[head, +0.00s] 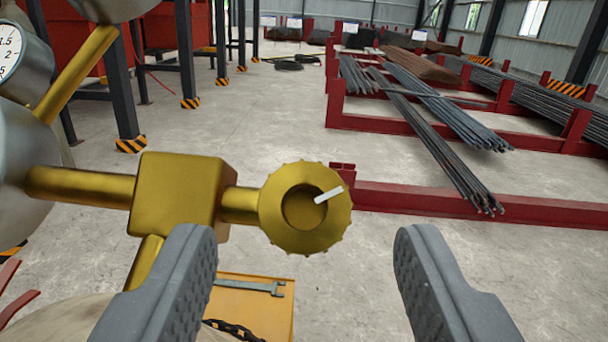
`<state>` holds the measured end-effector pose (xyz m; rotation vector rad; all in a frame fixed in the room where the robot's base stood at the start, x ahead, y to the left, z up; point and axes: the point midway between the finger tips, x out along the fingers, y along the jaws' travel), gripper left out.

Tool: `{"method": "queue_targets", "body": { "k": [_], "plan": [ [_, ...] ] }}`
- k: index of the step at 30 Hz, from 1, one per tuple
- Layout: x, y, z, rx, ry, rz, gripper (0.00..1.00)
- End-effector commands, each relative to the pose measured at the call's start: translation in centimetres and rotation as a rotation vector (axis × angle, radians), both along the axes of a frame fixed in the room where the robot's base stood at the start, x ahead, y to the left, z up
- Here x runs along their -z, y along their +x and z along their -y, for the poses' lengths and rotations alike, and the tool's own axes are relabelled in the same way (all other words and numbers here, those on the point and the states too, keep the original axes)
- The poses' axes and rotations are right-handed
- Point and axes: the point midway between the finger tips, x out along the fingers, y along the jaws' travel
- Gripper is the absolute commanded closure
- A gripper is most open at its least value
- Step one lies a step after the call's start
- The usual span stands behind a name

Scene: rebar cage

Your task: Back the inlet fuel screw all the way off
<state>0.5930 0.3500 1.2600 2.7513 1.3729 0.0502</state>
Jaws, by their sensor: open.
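The inlet fuel screw looks to be the brass knob (283,218) with a notched rim in the middle of the head view. It has a round recess and a white mark pointing to the upper right. A short stem joins it to a brass block (178,195) on its left. My gripper (305,245) is open, with one grey ridged finger at lower left and one at lower right. The knob shows between and above the fingertips, and nothing is held. The left finger covers part of the brass pipe below the block. I cannot tell the depth between fingers and knob.
A gauge (12,55) and rounded grey metal bodies stand at the left. Below is an orange surface (262,300) with a wrench (250,286) and a dark chain (232,328). Red racks with rebar (440,110) stand at the right.

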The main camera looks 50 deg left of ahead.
Motion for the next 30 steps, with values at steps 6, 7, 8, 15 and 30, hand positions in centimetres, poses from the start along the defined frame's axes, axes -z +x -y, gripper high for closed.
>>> {"method": "queue_targets", "body": {
  "k": [6,7,8,15,30],
  "plan": [
    [0.1,1.0,-1.4,-0.001,0.000,-0.002,0.50],
    [0.1,1.0,-1.5,-0.001,0.000,-0.002,0.50],
    [0.1,1.1,-1.5,-0.001,0.000,-0.002,0.50],
    [0.1,1.1,-1.6,-0.001,0.001,-0.001,0.50],
    [0.0,1.2,-1.4,-0.008,-0.009,0.007,0.94]
  ]
}}
